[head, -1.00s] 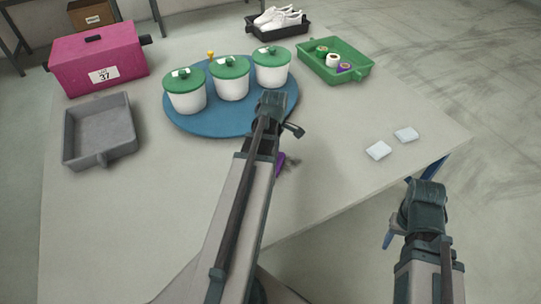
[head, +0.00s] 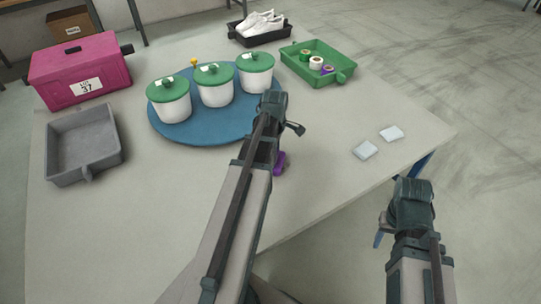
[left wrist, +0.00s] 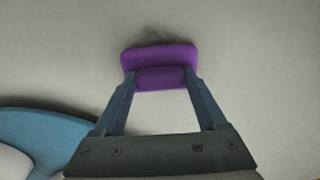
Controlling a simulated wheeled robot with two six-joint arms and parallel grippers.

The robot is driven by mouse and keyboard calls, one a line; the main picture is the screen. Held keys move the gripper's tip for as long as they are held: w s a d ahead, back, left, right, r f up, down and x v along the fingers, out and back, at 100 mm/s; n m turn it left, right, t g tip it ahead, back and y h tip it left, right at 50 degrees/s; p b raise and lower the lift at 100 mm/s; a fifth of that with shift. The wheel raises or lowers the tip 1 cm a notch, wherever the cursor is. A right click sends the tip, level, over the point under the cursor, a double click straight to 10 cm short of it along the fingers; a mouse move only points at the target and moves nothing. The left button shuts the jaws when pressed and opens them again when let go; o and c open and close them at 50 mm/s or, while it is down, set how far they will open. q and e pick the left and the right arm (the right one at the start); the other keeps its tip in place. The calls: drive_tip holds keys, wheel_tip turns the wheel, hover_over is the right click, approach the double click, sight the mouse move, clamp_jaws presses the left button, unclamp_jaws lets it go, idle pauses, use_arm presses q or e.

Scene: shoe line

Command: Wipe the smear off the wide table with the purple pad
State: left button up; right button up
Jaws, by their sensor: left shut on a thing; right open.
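The purple pad (left wrist: 160,57) is held between the fingertips of my left gripper (left wrist: 160,78), against the pale top of the wide table (head: 180,200). In the head view a bit of the pad (head: 280,163) shows to the right of my left arm, which hides the rest and the fingers. A faint dark smear (left wrist: 178,36) lies on the table just beyond the pad's far edge in the left wrist view. In the head view my arm covers that spot. My right gripper (head: 379,239) hangs off the table's right edge, open and empty.
A blue round mat (head: 205,134) with three green-lidded white tubs stands beyond the pad. A grey tray (head: 83,147), a pink box (head: 80,76), a green tray (head: 318,62) and a dark shoe tray (head: 262,38) line the sides. Two white blocks (head: 366,150) lie at right.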

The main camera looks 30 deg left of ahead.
use_arm(q)
drive_tip(key=shift+w+d, duration=0.35)
drive_tip(key=shift+w, duration=0.45)
drive_tip(key=shift+w+d, duration=0.35)
drive_tip(key=shift+w, duration=0.4)
drive_tip(key=shift+w+d, duration=0.35)
drive_tip(key=shift+w, duration=0.4)
drive_tip(key=shift+d, duration=0.15)
drive_tip(key=shift+s+d, duration=0.25)
drive_tip(key=shift+d, duration=0.25)
drive_tip(key=shift+s+d, duration=0.25)
drive_tip(key=shift+d, duration=0.2)
drive_tip(key=shift+s+a+r, duration=0.1)
drive_tip(key=shift+s+a, duration=0.3)
drive_tip(key=shift+s, duration=0.4)
drive_tip(key=shift+s+a, duration=0.35)
drive_tip(key=shift+s, duration=0.4)
drive_tip(key=shift+s, duration=0.1)
